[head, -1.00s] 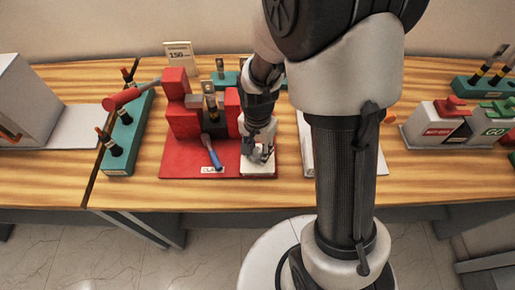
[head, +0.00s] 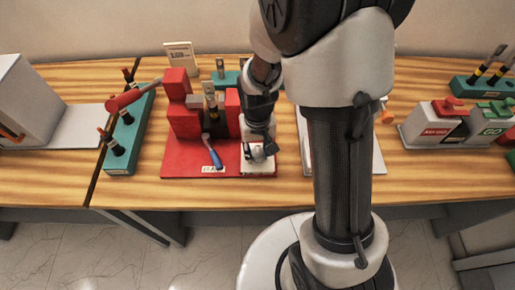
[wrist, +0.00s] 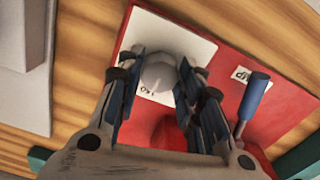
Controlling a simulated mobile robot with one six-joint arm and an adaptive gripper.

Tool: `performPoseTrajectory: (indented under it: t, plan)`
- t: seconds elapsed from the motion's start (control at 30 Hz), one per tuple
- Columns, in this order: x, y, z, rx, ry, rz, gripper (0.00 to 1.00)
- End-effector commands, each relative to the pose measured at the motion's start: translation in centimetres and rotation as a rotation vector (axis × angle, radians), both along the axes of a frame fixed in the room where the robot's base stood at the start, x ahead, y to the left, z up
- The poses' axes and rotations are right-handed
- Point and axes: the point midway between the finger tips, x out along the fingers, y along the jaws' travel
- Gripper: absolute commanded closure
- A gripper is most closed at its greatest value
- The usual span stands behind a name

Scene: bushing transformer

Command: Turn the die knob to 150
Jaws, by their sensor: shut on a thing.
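The die knob (wrist: 158,74) is a grey round knob on a white dial plate (wrist: 185,42), seen in the wrist view. My gripper (wrist: 157,80) is shut on the knob, with one finger on each side of it. Small dark digits show on the plate beside the knob, but I cannot read them surely. In the head view my gripper (head: 260,151) points down over the white dial plate (head: 256,170), at the right front of the red base (head: 186,167). The knob itself is mostly hidden by the fingers there.
A blue-handled lever (head: 213,153) stands left of the dial plate. Red blocks (head: 184,118) rise behind it. A small sign (head: 181,56) stands at the back. A green block with dark posts (head: 127,138) is left, and a control box (head: 436,124) is right.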

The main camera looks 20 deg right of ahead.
Motion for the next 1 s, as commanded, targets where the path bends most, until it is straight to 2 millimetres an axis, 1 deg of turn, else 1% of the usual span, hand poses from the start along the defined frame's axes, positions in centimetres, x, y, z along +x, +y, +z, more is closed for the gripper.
performPoseTrajectory:
  t: [0.2,0.57,0.6,0.9,1.0]
  plan:
    - [0.04,0.0,0.03,0.0,-0.001,0.034,0.9]
    - [0.05,0.0,0.02,0.0,-0.001,0.037,0.9]
    - [0.05,0.0,0.02,0.0,-0.001,0.037,0.65]
    - [0.03,0.0,0.01,0.0,-0.001,0.036,0.46]
    - [0.02,0.0,0.01,0.0,0.0,0.036,0.46]
